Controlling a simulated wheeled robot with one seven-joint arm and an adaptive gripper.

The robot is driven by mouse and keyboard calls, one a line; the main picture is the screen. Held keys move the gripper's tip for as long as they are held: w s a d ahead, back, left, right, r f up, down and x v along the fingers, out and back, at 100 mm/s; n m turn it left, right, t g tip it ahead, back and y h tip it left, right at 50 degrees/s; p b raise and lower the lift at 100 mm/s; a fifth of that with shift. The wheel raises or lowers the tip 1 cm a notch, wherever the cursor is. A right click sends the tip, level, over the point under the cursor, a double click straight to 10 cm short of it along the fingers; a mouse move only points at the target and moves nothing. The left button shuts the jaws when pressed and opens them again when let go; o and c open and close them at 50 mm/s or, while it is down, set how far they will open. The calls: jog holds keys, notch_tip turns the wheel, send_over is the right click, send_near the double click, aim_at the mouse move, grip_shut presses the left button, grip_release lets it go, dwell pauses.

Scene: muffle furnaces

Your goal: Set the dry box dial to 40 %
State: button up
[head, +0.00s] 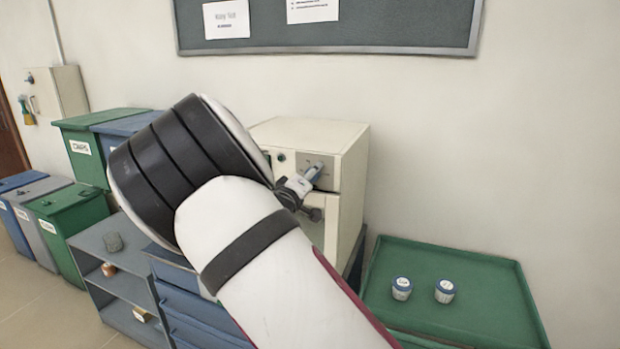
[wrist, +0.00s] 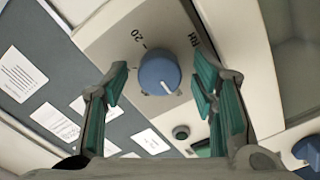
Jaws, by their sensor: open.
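The cream dry box (head: 345,150) stands against the wall, with a grey panel high on its front. Its blue dial (wrist: 156,76) has a short white pointer line toward the lower right in the wrist view. "20" is printed above the dial there and "RH" to its upper right; no 40 mark is readable. My gripper (head: 300,184) is at the panel, its fingers near the dial. In the wrist view my gripper (wrist: 160,88) is open, with one green-padded finger on each side of the dial. I cannot tell whether either finger touches it. My arm hides part of the box.
A round button (wrist: 181,132) and another blue knob (wrist: 308,150) are near the dial. A green tray (head: 490,290) with two small jars (head: 402,288) lies right of the box. Bins (head: 70,215) and a grey shelf (head: 95,240) stand left.

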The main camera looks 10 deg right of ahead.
jog(key=c, duration=1.2)
jog(key=shift+o, duration=0.2)
jog(key=shift+d+m, duration=0.1)
jog(key=shift+m, duration=0.3)
jog(key=m, duration=1)
jog(key=shift+m, duration=0.6)
jog(key=o, duration=1.2)
jog(key=shift+c, duration=0.2)
